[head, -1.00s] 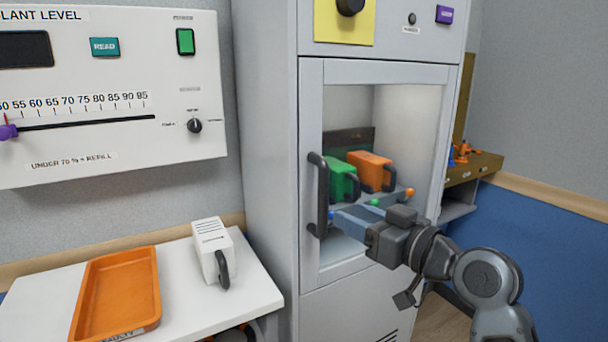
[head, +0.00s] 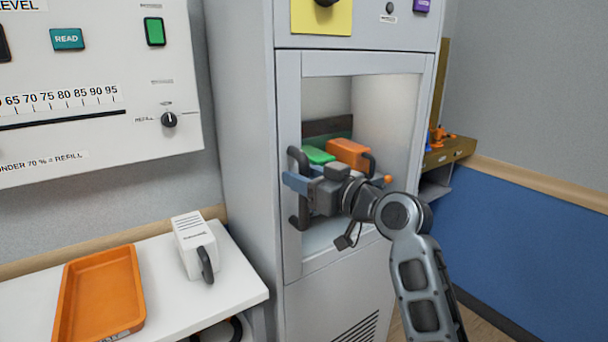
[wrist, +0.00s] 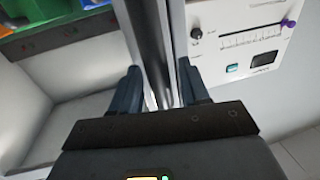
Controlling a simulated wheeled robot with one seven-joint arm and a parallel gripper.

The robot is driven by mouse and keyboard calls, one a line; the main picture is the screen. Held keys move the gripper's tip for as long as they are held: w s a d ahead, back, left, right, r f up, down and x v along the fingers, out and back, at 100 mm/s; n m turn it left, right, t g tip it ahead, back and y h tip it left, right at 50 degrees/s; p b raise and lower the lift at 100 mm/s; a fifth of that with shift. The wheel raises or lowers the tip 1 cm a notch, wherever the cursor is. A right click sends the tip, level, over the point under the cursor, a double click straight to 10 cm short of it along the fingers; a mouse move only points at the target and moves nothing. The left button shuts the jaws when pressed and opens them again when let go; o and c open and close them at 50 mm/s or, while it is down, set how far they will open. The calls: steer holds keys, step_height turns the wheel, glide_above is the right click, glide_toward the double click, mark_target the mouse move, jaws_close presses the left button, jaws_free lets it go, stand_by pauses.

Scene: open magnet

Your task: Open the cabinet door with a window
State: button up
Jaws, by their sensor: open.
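The cabinet door with a window (head: 292,262) looks closed, its pale frame flush with the cabinet front. Its dark vertical handle (head: 299,222) is on the left side of the frame. My gripper (head: 294,183) is at mid-height of the handle, its blue-grey fingers reaching the handle and hiding its middle. In the wrist view my gripper (wrist: 160,72) is open, one finger on each side of upright grey strips. I cannot tell there which strip is the handle or whether a finger touches it.
Behind the window are a green block (head: 318,155) and an orange block (head: 348,152) with a dark handle. To the left, a white counter (head: 245,285) bears an orange tray (head: 100,290) and a white handled box (head: 192,240). A gauge panel (head: 90,150) hangs above.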

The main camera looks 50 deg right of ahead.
jaws_close()
stand_by(0.4)
